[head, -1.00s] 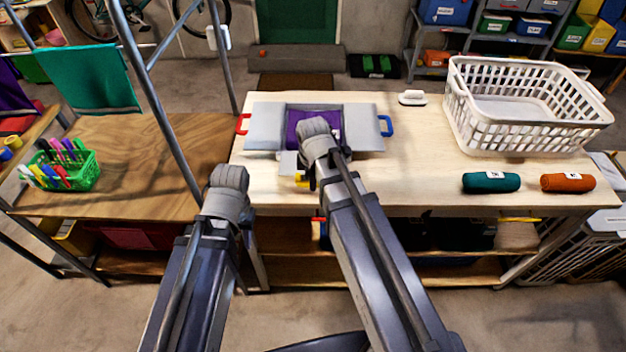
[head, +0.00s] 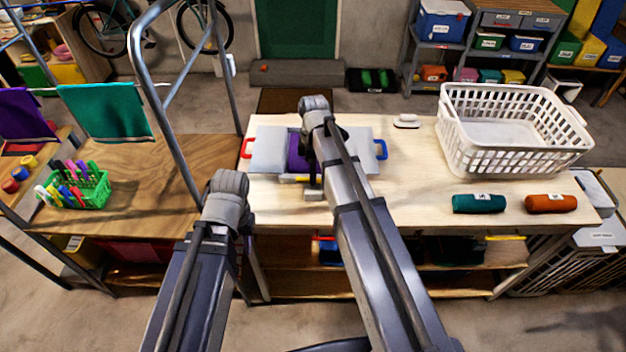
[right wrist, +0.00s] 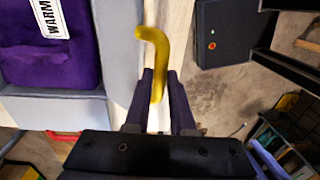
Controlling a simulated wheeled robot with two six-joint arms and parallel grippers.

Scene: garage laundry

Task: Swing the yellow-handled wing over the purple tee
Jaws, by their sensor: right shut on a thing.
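The grey folding board (head: 268,148) lies on the pale table with the purple tee (head: 299,152) on its middle, partly hidden by my right arm. The tee and its WARM label fill the upper left of the right wrist view (right wrist: 45,65). My right gripper (right wrist: 160,78) is shut on the yellow handle (right wrist: 157,50) of the near wing (right wrist: 124,45). In the head view a bit of yellow handle (head: 294,179) shows at the board's near edge. The wing's exact tilt is unclear. My left gripper (head: 228,185) is left of the board; its fingers are hidden.
A red handle (head: 246,148) and a blue handle (head: 381,149) mark the board's side wings. A metal rail post rises left of the table.

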